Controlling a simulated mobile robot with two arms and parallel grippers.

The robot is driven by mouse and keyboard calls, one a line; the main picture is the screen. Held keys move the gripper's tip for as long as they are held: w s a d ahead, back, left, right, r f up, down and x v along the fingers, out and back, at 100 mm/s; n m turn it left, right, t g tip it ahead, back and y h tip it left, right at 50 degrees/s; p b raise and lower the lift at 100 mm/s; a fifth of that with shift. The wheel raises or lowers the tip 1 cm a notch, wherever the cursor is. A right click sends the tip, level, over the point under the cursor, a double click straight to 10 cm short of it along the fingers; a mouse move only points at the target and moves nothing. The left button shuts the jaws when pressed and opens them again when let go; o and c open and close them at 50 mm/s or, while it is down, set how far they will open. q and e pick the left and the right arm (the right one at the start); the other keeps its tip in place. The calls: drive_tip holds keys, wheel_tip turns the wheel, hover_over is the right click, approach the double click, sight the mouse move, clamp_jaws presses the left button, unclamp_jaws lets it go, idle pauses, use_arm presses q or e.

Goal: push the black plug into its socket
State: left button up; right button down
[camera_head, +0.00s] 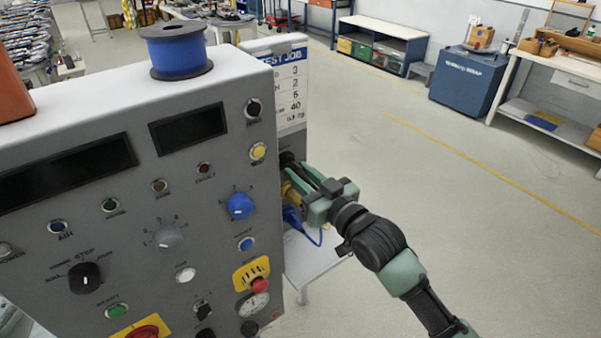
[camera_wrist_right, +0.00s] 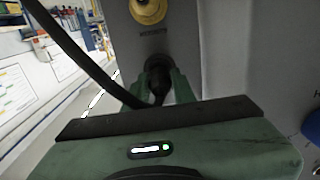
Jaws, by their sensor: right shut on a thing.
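The black plug (camera_wrist_right: 158,88) sits between the green fingers of my right gripper (camera_wrist_right: 160,90), which is shut on it. A black cable (camera_wrist_right: 80,55) runs from it to the upper left. Just beyond the plug is a round black socket (camera_wrist_right: 157,63) on the grey panel; the two overlap in this view, so I cannot tell how deep the plug sits. In the head view my right gripper (camera_head: 292,172) is against the right side of the grey machine (camera_head: 215,185), with its fingers partly hiding the socket area. My left gripper is not in view.
A yellow socket (camera_wrist_right: 148,10) is on the panel above the black one. A blue connector (camera_head: 291,215) with a blue cable hangs just below my right gripper. A blue spool (camera_head: 176,55) stands on the machine. The floor to the right is clear.

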sight(305, 179)
drive_tip(key=shift+w+a, duration=0.35)
drive_tip(key=shift+w, duration=0.1)
idle(0.4)
drive_tip(key=c, duration=1.1)
unclamp_jaws()
drive_tip(key=shift+s+d+f+b, duration=0.15)
drive_tip(key=shift+s+d+b, duration=0.1)
drive_tip(key=shift+b, duration=0.05)
drive_tip(key=b+v, duration=0.2)
drive_tip(key=v, duration=0.5)
